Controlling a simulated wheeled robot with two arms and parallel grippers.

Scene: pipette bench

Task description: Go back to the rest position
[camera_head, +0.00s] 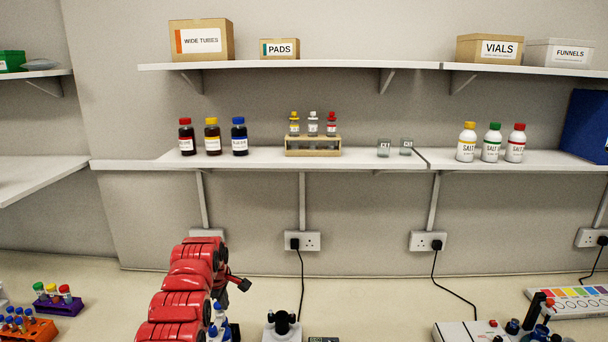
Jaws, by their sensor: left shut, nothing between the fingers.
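My left arm comes up from the bottom edge, left of the middle, as a row of red segments. My left gripper (240,284) is the small dark part at the right of the arm's upper end. It is shut with nothing in it and stands apart from the shelf. Its fingers show small and are partly hidden by the arm. My right gripper is not in view.
The lower shelf (350,160) holds dark bottles, a wooden vial rack (313,151), small glass jars and salt bottles. Blue-topped bottles (219,318) stand close beside my arm. An orange rack (30,330) and purple rack (58,305) are at left. The bench behind is mostly clear.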

